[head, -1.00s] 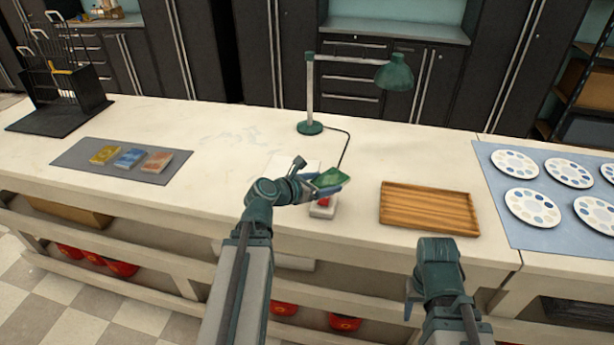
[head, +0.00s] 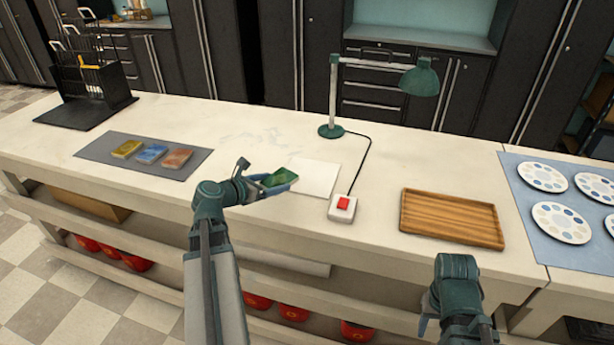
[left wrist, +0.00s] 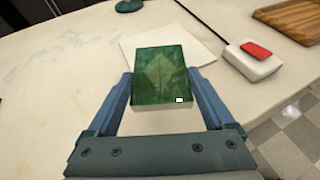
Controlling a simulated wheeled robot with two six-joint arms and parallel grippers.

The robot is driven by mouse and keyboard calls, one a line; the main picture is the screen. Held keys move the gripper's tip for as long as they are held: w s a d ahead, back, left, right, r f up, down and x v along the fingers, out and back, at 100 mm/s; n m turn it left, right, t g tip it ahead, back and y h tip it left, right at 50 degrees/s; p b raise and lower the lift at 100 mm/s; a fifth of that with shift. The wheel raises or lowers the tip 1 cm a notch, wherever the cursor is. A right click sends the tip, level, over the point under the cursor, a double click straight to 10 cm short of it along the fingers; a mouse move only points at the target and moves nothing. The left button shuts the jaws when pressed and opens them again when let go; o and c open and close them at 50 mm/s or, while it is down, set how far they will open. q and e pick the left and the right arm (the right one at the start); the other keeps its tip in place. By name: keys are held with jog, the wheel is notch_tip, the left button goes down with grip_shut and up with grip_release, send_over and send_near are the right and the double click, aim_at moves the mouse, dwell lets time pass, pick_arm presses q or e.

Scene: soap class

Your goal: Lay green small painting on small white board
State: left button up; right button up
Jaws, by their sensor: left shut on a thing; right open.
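The green small painting (head: 279,177) is held in my left gripper (head: 268,183), which is shut on its sides. In the left wrist view the green painting (left wrist: 160,75) sits between the two blue fingers, its face with a pale leaf or diamond shape. The small white board (head: 318,178) lies flat on the counter just right of and behind the painting. In the left wrist view the white board (left wrist: 195,45) is partly hidden behind the painting. My right gripper (head: 425,318) is low at the counter's front edge, mostly hidden by its own arm, open and apart from everything.
A white box with a red button (head: 343,207) stands right of the board, its cord running toward a green lamp (head: 331,130). A wooden tray (head: 452,218) lies further right. A grey mat (head: 120,159) with three small coloured blocks lies left.

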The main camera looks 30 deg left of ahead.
pick_arm(q)
jog(key=b, duration=0.1)
send_over(305, 180)
jog(key=s, duration=0.1)
jog(key=shift+s+a+f, duration=0.15)
jog(key=shift+a+f, duration=0.05)
jog(key=shift+f, duration=0.4)
jog(key=shift+w, duration=0.45)
notch_tip(305, 180, down, 4)
jog(key=b, duration=0.3)
jog(key=shift+w+d+r+b, duration=0.15)
jog(key=shift+r+b, duration=0.05)
jog(key=shift+b, duration=0.1)
jog(key=shift+f, duration=0.1)
jog(key=shift+f, duration=0.15)
jog(key=o, duration=1.1)
jog(key=shift+r, duration=0.2)
